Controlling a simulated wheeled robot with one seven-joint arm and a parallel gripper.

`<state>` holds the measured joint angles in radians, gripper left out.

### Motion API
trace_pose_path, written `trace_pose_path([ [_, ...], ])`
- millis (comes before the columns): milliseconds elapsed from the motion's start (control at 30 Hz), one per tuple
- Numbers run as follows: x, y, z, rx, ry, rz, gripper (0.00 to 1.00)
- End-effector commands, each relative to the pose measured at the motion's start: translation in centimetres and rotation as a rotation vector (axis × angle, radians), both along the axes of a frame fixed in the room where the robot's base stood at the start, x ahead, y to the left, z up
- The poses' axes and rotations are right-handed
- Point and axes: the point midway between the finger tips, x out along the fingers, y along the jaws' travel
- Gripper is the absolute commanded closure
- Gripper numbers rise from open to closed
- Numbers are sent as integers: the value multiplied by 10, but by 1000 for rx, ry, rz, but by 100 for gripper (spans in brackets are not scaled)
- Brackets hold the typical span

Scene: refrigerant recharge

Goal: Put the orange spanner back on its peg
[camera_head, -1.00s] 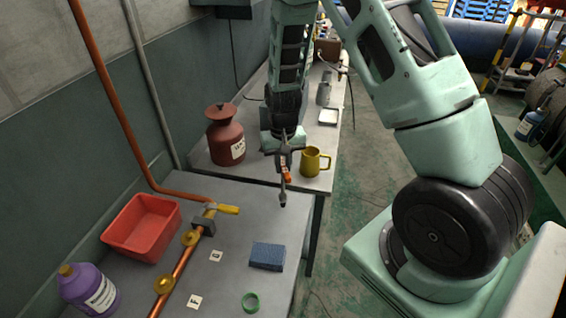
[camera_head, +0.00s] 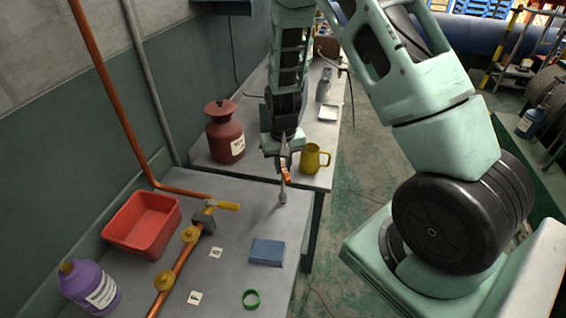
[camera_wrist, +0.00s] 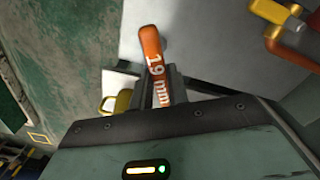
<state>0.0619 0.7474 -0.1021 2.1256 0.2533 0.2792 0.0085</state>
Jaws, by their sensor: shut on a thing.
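My gripper (camera_head: 284,157) is shut on the orange spanner (camera_head: 286,172) and holds it above the far edge of the front grey bench. The spanner hangs down with its grey head lowest in the head view. In the wrist view the spanner's orange handle (camera_wrist: 151,42), marked "19 mm", sticks out between the fingers (camera_wrist: 166,85). I cannot make out the spanner's peg in either view.
A yellow mug (camera_head: 312,158) and a red-brown canister (camera_head: 224,132) stand on the back bench near my gripper. The front bench (camera_head: 245,205) holds a copper pipe with brass fittings (camera_head: 190,234), a red bin (camera_head: 143,222), a blue sponge (camera_head: 267,252), a green ring (camera_head: 251,299) and a purple bottle (camera_head: 88,287).

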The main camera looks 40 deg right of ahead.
Motion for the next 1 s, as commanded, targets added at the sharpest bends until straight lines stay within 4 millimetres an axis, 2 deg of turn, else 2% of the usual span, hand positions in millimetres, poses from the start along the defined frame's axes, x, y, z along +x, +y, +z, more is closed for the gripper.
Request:
trace_pose_path([
  [400, 0, 0, -12, 0, 0, 0, 100],
  [433, 0, 0, -12, 0, 0, 0, 81],
  [500, 0, 0, -12, 0, 0, 0, 61],
  [533, 0, 0, -12, 0, 0, 0, 58],
  [833, 0, 0, -11, 0, 0, 0, 58],
  [1000, 1, 0, 3, -1, -4, 2, 58],
])
